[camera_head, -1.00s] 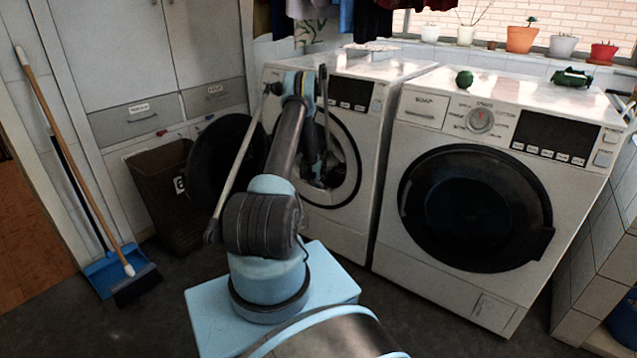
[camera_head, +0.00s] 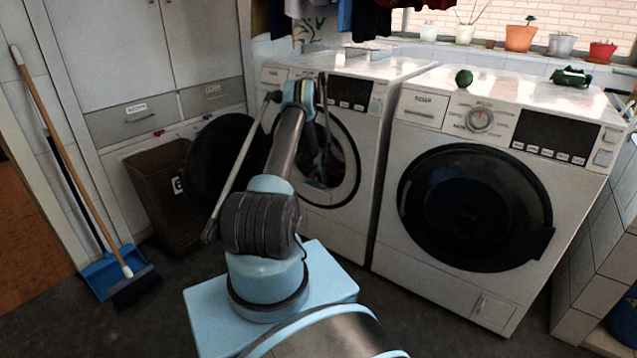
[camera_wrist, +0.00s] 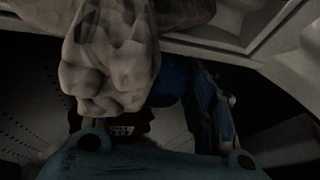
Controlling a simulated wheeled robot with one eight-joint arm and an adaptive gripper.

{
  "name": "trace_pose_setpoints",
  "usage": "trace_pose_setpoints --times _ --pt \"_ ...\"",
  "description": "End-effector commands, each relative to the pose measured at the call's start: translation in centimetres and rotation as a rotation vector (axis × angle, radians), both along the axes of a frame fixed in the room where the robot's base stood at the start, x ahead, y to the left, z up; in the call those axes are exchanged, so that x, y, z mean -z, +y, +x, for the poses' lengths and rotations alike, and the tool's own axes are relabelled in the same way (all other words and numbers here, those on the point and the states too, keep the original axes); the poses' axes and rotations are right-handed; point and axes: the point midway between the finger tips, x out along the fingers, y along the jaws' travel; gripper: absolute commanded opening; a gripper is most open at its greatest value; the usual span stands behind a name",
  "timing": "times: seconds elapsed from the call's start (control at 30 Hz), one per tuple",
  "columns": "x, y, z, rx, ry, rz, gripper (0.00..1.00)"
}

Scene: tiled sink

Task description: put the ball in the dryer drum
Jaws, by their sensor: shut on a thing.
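My gripper (camera_head: 319,172) reaches into the round front opening of the left machine, whose dark drum (camera_head: 343,163) shows around it. In the wrist view, a dark blue rounded thing, which looks like the ball (camera_wrist: 172,84), sits between the fingers of my gripper (camera_wrist: 178,92). The gripper is shut on it. A pale grey crumpled-looking shape (camera_wrist: 108,62) covers the left finger and part of the ball; I cannot tell what it is. The perforated drum wall (camera_wrist: 38,115) shows at the left. In the head view the ball is hidden.
The left machine's round door (camera_head: 222,160) stands open to the left. The right machine's door (camera_head: 470,207) is shut. A green round thing (camera_head: 464,77) sits on the right machine. A brown bin (camera_head: 157,200) stands beyond the open door. Broom and dustpan (camera_head: 108,272) are at left.

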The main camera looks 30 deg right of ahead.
Motion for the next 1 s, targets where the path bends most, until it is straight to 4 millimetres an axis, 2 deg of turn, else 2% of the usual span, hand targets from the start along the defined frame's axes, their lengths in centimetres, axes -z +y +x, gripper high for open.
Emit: trace_pose_setpoints --times 0.3,0.33,0.4,0.77,1.0 --pt "0.2 0.1 0.0 -0.001 0.0 0.0 0.21" --pt "0.2 0.1 0.0 -0.001 -0.001 0.0 0.56" --pt "0.2 0.1 0.0 0.0 0.0 0.0 0.69" --pt "0.1 -0.1 -0.1 0.001 -0.001 -0.001 0.69" --pt "-1.6 0.1 -0.7 0.003 0.0 0.0 0.69"
